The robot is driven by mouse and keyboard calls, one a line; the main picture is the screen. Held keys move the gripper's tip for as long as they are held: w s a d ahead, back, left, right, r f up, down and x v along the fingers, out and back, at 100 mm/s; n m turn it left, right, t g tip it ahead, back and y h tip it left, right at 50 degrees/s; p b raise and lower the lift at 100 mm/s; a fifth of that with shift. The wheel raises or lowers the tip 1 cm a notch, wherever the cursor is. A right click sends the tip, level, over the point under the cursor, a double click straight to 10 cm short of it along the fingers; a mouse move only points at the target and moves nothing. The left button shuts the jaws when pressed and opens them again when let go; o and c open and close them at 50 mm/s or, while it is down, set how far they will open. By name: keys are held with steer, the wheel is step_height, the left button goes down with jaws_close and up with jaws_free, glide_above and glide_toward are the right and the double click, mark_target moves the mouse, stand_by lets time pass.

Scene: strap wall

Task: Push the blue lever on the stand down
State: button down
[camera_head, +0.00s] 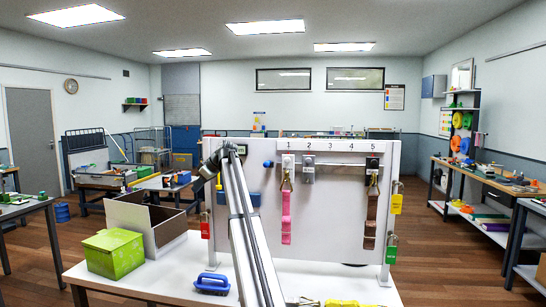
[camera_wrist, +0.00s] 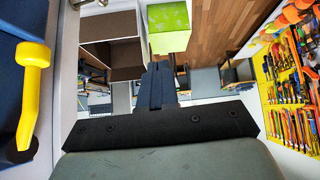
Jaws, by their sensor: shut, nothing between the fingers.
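The white upright panel (camera_head: 330,222) of the stand stands on the white table. A blue part (camera_head: 254,198) shows on its left half, partly hidden behind my arm. In the wrist view a yellow handle with a round knob (camera_wrist: 34,54) stands against blue parts (camera_wrist: 12,92) at the left edge. I cannot tell which of these parts is the lever itself. My gripper's dark fingers (camera_wrist: 161,76) are closed together and empty, to the right of the yellow handle and apart from it. In the head view my gripper (camera_head: 199,181) is at the panel's left edge.
Padlocks hang at the panel's sides.

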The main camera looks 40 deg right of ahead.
steer(key=s+d+r+t, duration=0.1)
steer(key=s+d+r, duration=0.3)
steer(key=r, duration=0.5)
steer(key=s+d+r, duration=0.2)
steer(key=d+r, duration=0.4)
steer(key=r, duration=0.3)
steer(key=s+d+r+y, duration=0.1)
steer(key=s+d+r, duration=0.1)
steer(key=s+d, duration=0.6)
steer(key=s+d+r+y, duration=0.1)
steer(key=s+d+r, duration=0.1)
steer(key=s+d, duration=0.7)
steer(key=d, duration=0.3)
steer(key=shift+s+d+r+n+y, duration=0.2)
steer(key=shift+s+d+n+y, duration=0.1)
steer(key=s+d+f+x, duration=0.1)
steer(key=f+x, duration=0.1)
steer(key=x, duration=1.1)
steer(key=shift+s+f, duration=0.15)
steer(key=shift+s, duration=0.1)
